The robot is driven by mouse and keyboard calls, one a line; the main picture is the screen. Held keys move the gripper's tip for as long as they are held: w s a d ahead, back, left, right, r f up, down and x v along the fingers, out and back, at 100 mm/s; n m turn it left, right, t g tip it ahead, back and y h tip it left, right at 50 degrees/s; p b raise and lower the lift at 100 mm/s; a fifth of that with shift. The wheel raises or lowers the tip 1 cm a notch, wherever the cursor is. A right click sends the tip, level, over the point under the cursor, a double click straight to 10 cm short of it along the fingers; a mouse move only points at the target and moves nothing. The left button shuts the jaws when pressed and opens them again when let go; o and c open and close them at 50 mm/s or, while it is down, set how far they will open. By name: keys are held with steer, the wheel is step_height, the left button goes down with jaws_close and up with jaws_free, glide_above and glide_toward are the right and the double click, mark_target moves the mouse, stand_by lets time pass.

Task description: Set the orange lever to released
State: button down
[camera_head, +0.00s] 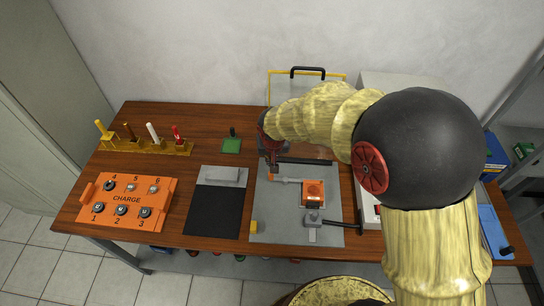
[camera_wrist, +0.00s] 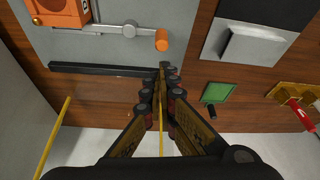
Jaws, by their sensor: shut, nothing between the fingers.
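The orange lever has a grey arm and an orange knob at its end. In the head view its knob (camera_head: 272,177) points left from the grey plate (camera_head: 262,217). In the wrist view the knob (camera_wrist: 162,40) is just above the fingertips, with the grey arm (camera_wrist: 125,30) running left to its pivot. An orange block (camera_head: 313,193) stands beside the lever; it also shows in the wrist view (camera_wrist: 62,12). My gripper (camera_wrist: 162,70) is shut and empty, apart from the knob, by the end of a black bar (camera_wrist: 105,68). In the head view my gripper (camera_head: 272,165) is partly hidden.
A grey clamp with a black handle (camera_head: 345,227) and a yellow block (camera_head: 254,227) are on the plate's front part. A dark mat (camera_head: 214,212), a green pad (camera_head: 231,146) and an orange CHARGE panel (camera_head: 127,200) lie left. A yellow frame (camera_head: 305,72) stands behind.

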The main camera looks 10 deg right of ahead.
steer(key=shift+b+x, duration=0.45)
steer(key=shift+x, duration=1.8)
